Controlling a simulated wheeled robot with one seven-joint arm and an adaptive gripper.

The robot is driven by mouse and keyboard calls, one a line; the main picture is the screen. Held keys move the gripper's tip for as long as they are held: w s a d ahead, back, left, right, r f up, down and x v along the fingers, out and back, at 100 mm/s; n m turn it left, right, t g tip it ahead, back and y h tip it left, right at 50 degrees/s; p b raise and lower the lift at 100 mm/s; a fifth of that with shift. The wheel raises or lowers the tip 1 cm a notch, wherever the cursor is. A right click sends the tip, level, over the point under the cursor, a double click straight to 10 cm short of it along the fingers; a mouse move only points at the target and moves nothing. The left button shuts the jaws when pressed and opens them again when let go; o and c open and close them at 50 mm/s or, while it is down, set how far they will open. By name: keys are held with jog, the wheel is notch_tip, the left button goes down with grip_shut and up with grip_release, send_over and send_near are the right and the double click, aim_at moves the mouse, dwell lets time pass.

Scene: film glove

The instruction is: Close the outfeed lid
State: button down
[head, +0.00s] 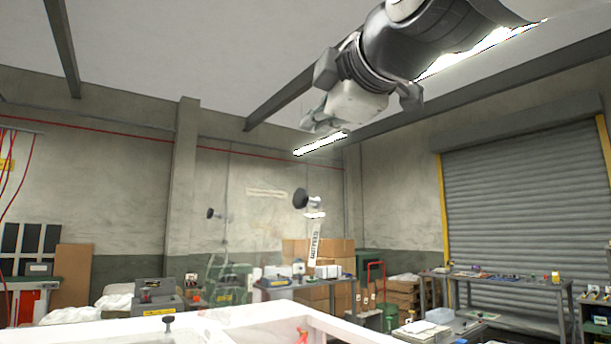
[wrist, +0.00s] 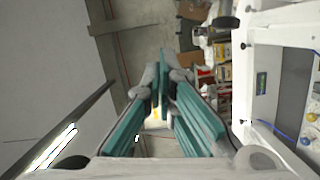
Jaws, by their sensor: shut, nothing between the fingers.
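My gripper (head: 325,122) is high in the upper middle of the head view, empty and well above the white frame. In the wrist view its teal fingers (wrist: 163,85) are together. A pale, see-through upright area in the middle of the head view looks like a raised clear lid, but its edges are faint. A black round knob (head: 300,198) and a white upright strip with dark lettering (head: 314,246) show there. I cannot read the lettering or tell surely that this is the outfeed lid. My gripper appears apart from it.
A white frame (head: 240,324) crosses the bottom, with a small black knob (head: 168,321) on it. The frame also shows at right in the wrist view (wrist: 243,60). Workbenches (head: 480,277), cardboard boxes (head: 338,250) and a roller shutter (head: 525,205) stand behind. Air around my gripper looks clear.

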jog(key=x, duration=0.3)
jog(key=d+p+x, duration=0.1)
jog(key=x, duration=0.2)
jog(key=d+p+x, duration=0.1)
jog(key=x, duration=0.3)
jog(key=shift+w+f, duration=0.35)
jog(key=shift+w+d+f, duration=0.15)
jog(key=shift+w+d, duration=0.35)
jog(key=shift+d, duration=0.25)
jog(key=shift+w+d, duration=0.1)
